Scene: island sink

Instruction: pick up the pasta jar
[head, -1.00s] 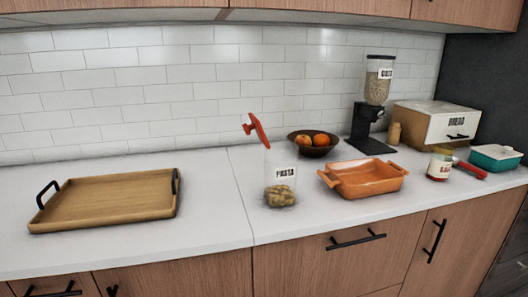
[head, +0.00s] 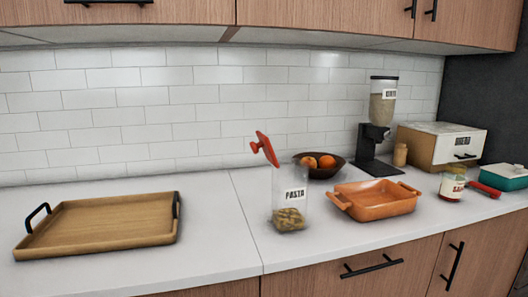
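The pasta jar (head: 290,205) stands upright on the white counter in the head view, a little right of the middle. It is clear, with a white label reading PASTA and pasta in its lower part. A red lid (head: 265,150) is tilted up at its top left, so the jar looks open. Neither of my grippers shows in the head view.
An orange baking dish (head: 375,208) is close right of the jar, with a fruit bowl (head: 322,172) behind. A cereal dispenser (head: 377,130), bread box (head: 436,150) and sauce jar (head: 452,187) stand farther right. A wooden tray (head: 100,240) lies left. Counter between tray and jar is clear.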

